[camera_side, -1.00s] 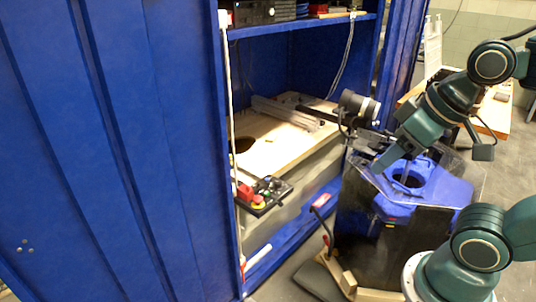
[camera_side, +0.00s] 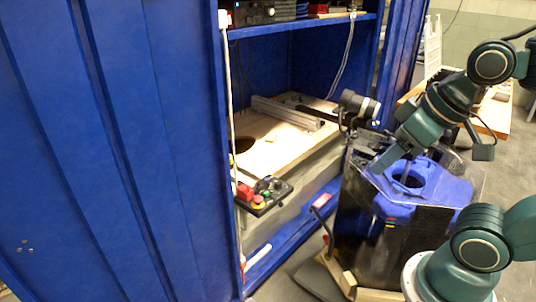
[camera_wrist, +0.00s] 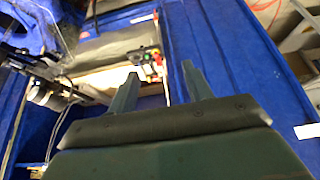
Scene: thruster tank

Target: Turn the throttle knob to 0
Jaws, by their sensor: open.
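The control box (camera_side: 263,197) is a small dark panel mounted at the front of the blue cabinet. It carries a red part, a yellow-ringed button and several dark knobs. Which knob is the throttle, and its setting, are too small to read. The box also shows in the wrist view (camera_wrist: 143,54), beyond my fingertips. My gripper (camera_wrist: 160,71) is open and empty, its two grey-green fingers spread apart. In the side view my gripper (camera_side: 394,160) hangs over the blue tank, well to the right of the box and apart from it.
The blue tank (camera_side: 455,188) stands below my gripper behind clear and dark panels. A black cylindrical device (camera_side: 359,106) on a bar juts from the cabinet between my arm and the shelf. A wooden board (camera_side: 285,150) lies inside the cabinet. The cabinet's blue door (camera_side: 110,150) fills the left.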

